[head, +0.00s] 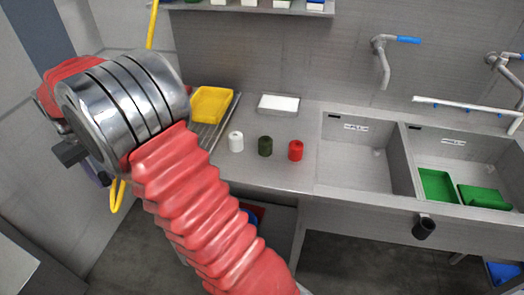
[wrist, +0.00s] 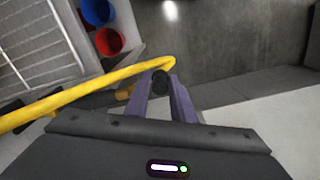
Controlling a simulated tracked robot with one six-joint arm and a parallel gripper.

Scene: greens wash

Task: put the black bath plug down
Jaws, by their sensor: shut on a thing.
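In the head view my gripper is mostly hidden behind my red-sleeved arm at the left, and the plug cannot be made out there.
White (head: 236,141), dark green (head: 265,145) and red (head: 295,150) cylinders stand on the steel counter (head: 270,178). A yellow tray (head: 211,104) and white box (head: 278,104) are behind. Right are two basins, the left empty (head: 355,165), the right holding green trays (head: 437,186). A yellow hose (wrist: 60,100) hangs left.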

